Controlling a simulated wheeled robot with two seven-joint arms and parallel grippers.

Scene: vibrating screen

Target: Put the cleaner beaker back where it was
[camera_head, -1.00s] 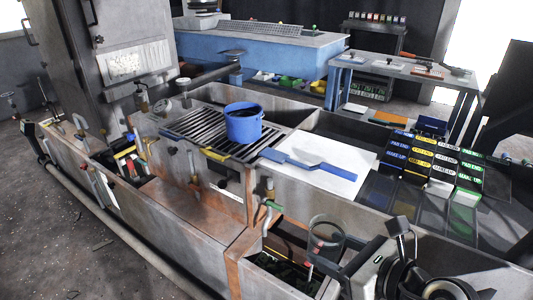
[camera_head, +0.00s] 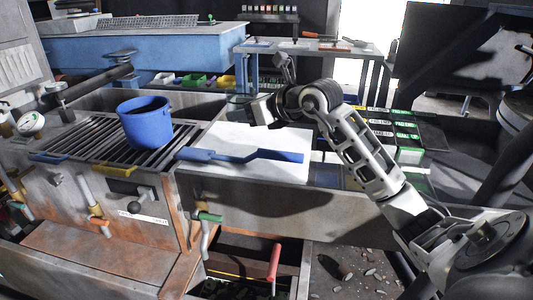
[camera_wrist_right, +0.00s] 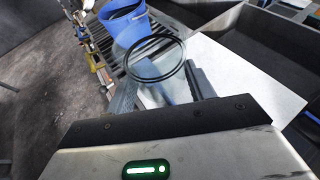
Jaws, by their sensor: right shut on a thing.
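The beaker (camera_wrist_right: 157,68) is clear with a dark ring at its rim. It is between the fingers of my right gripper (camera_wrist_right: 160,95) in the right wrist view, and the gripper is shut on it. In the head view my right gripper (camera_head: 262,109) is above the far part of the white sheet. The beaker cannot be made out there. A blue pot (camera_head: 145,124) stands on the slatted grate, left of my right gripper; it also shows behind the beaker in the right wrist view (camera_wrist_right: 124,32). My left gripper is not in view.
A blue flat tool (camera_head: 240,156) lies on the white sheet (camera_head: 262,174). The slatted grate (camera_head: 92,144) is left of the sheet. Green-labelled blocks (camera_head: 408,138) stand at the right. Valves with coloured handles line the trough's front.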

